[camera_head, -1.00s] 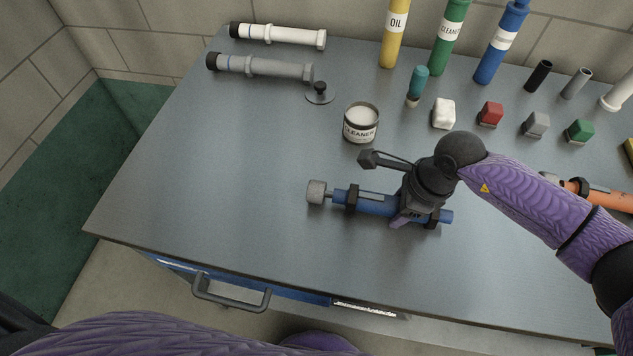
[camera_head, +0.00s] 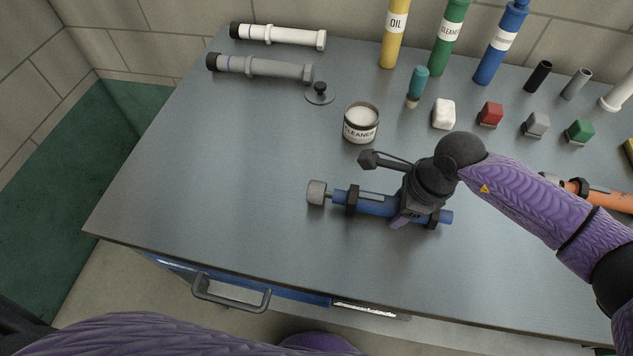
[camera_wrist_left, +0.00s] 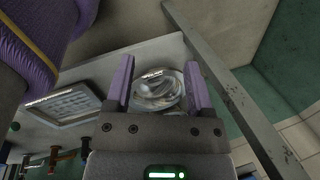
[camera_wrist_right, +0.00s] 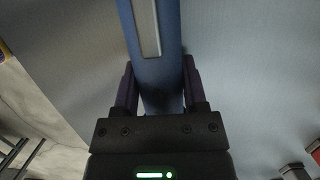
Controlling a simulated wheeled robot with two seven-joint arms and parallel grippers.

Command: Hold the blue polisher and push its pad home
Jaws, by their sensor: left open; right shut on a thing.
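The blue polisher (camera_head: 374,205) lies along the front part of the grey table, with dark clamps around its body. Its grey pad (camera_head: 316,192) is at the left end, on a thin shaft, with a short stretch of shaft showing between pad and blue body. My right gripper (camera_head: 403,219) is shut on the polisher's right part. In the right wrist view the blue body (camera_wrist_right: 157,75) runs between the two fingers. My left gripper (camera_wrist_left: 157,82) shows only in the left wrist view. Its fingers are apart with nothing held between them.
An open cleaner tin (camera_head: 361,125) and a small black-knobbed lid (camera_head: 320,94) stand behind the polisher. Grey (camera_head: 262,67) and white (camera_head: 280,36) tools lie at the back left. Bottles and small blocks fill the back right. The table's left front is clear.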

